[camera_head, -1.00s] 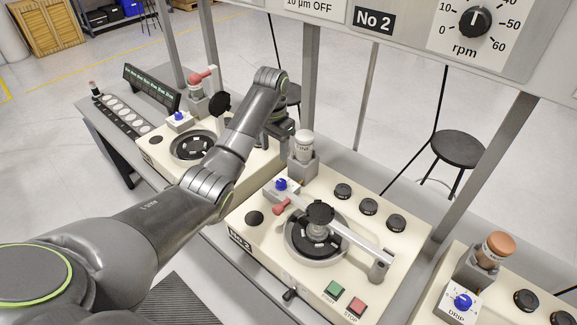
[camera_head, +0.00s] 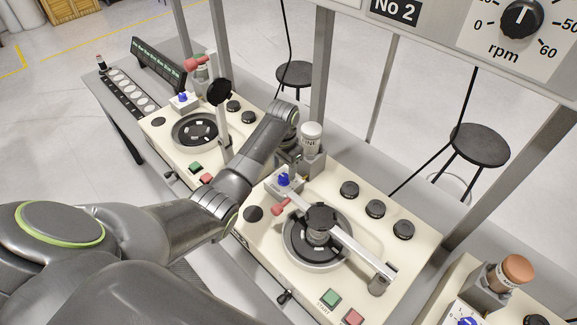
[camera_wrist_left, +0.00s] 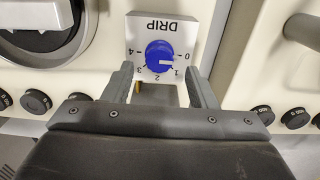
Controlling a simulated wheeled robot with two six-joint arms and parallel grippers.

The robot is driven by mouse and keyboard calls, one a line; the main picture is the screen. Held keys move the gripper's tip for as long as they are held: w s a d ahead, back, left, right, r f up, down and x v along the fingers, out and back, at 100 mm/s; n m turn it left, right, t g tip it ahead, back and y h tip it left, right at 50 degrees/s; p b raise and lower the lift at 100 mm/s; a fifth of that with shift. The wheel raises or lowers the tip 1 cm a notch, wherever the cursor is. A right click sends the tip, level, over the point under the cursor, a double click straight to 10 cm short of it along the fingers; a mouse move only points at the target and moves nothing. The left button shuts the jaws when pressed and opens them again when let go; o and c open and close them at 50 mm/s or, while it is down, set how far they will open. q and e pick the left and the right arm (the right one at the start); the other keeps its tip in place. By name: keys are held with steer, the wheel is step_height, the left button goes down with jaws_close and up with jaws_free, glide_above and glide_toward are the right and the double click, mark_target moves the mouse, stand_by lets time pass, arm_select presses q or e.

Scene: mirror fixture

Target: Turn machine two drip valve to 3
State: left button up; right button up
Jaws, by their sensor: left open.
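The machine two drip valve is a blue knob (camera_head: 283,180) on a small white block at the back left of the No 2 machine (camera_head: 254,263). In the left wrist view the same blue knob (camera_wrist_left: 159,55) sits on a white plate (camera_wrist_left: 192,25) marked DRIP and 0 to 4, seen upside down. Its white pointer appears to lie between 0 and 1. My left gripper (camera_wrist_left: 158,72) is open, with its two fingers apart on either side of the knob's near side, and holds nothing. In the head view the gripper (camera_head: 288,157) is just behind the knob, partly hidden.
A white-capped bottle (camera_head: 311,138) stands close beside my left gripper. Black knobs (camera_head: 375,208) lie to the right. Machine one (camera_head: 160,131) is behind my forearm.

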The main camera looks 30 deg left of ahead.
mark_target(284, 176)
arm_select(q)
steer(key=shift+f+b, duration=0.6)
steer(key=shift+f, duration=0.7)
steer(key=shift+f+b, duration=0.2)
steer(key=shift+b, duration=0.2)
steer(key=shift+s, duration=0.2)
steer(key=shift+w, duration=0.1)
steer(key=c, duration=1)
arm_select(e)
step_height(284, 176, down, 2)
